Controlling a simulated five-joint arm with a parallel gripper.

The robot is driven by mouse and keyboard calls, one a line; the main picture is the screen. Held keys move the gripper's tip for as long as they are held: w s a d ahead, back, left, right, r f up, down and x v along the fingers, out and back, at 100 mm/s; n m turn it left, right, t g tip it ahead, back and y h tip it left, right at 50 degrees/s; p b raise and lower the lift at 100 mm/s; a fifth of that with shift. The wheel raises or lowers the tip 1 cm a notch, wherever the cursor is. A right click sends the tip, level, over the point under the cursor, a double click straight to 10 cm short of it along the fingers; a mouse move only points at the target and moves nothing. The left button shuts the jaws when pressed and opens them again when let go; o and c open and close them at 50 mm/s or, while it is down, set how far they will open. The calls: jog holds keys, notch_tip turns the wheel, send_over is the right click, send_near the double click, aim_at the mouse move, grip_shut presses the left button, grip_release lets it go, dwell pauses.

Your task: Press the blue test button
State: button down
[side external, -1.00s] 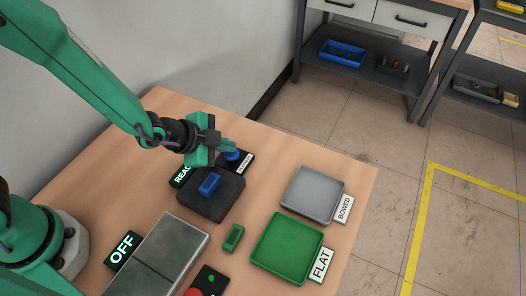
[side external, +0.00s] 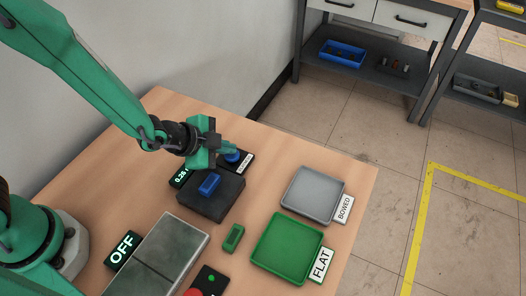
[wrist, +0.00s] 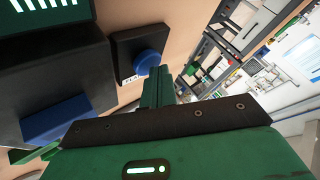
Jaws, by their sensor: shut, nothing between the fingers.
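The blue test button (side external: 232,156) is a round cap on a black box with a white label, towards the table's far edge. In the wrist view the blue button (wrist: 147,62) shows just beyond my fingertips. My gripper (side external: 229,146) is shut and empty, with its fingertips at the button; in the side view they overlap its top. In the wrist view my gripper (wrist: 161,72) ends beside the cap's lower right edge; I cannot tell whether they touch. A lit display (side external: 181,177) beside the box starts with "0.26"; the rest is hidden.
A dark block (side external: 213,205) with a blue piece (side external: 209,183) on top stands close by. A grey tray (side external: 313,187) marked BOWED and a green tray (side external: 286,248) marked FLAT lie to the right. A small green block (side external: 233,238), an OFF sign (side external: 122,250) and metal plates (side external: 172,245) are nearer.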

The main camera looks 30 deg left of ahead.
aim_at(227, 156)
jog(key=shift+r, duration=0.1)
dwell(0.3)
jog(key=shift+r, duration=0.8)
jog(key=shift+r, duration=0.15)
jog(key=shift+r, duration=2.4)
jog(key=s+a+r+n+g+y, duration=0.1)
jog(key=s+a+r+n, duration=0.25)
jog(key=a+r, duration=0.2)
jog(key=s+a+r+n+y, duration=0.2)
jog(key=a+r+n, duration=0.25)
jog(key=a, duration=0.25)
jog(key=s+a+r+n, duration=0.2)
jog(key=s+a+n, duration=0.1)
jog(key=s+a, duration=0.1)
jog(key=s+a+r+n+g+y, duration=0.1)
jog(key=s+a+r+n, duration=0.2)
jog(key=s, duration=0.4)
jog(key=shift+s+a+g, duration=0.15)
jog(key=shift+a+g, duration=0.15)
jog(key=shift+a, duration=0.35)
